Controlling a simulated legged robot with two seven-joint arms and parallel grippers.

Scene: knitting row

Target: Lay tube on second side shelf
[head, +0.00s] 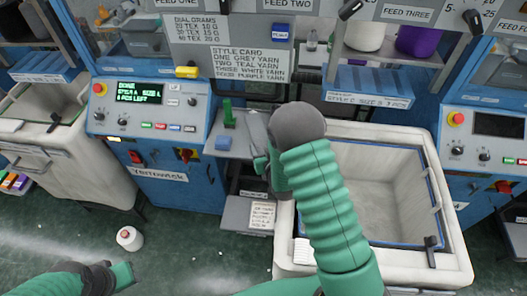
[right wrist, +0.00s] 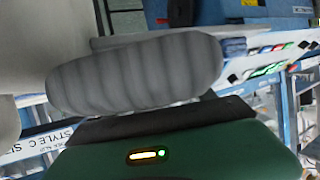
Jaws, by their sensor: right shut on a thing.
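A grey ribbed knitted tube (right wrist: 135,72) lies across the right wrist view, against the dark jaw of my right gripper (right wrist: 160,120). In the head view my right gripper (head: 268,160) is shut on the tube, which shows as a grey strip (head: 257,128), partly hidden by my wrist. It is over the right part of a grey side shelf (head: 225,152) next to the blue machine. I cannot tell whether tube and shelf touch. A lower dark ledge (head: 247,184) is beneath it, partly hidden. My left arm is low at the left; its gripper (head: 105,266) is small and its jaws are unclear.
A large pale bin (head: 385,190) is to the right, partly behind my right arm. A white cone (head: 130,238) lies on the open green floor (head: 190,245).

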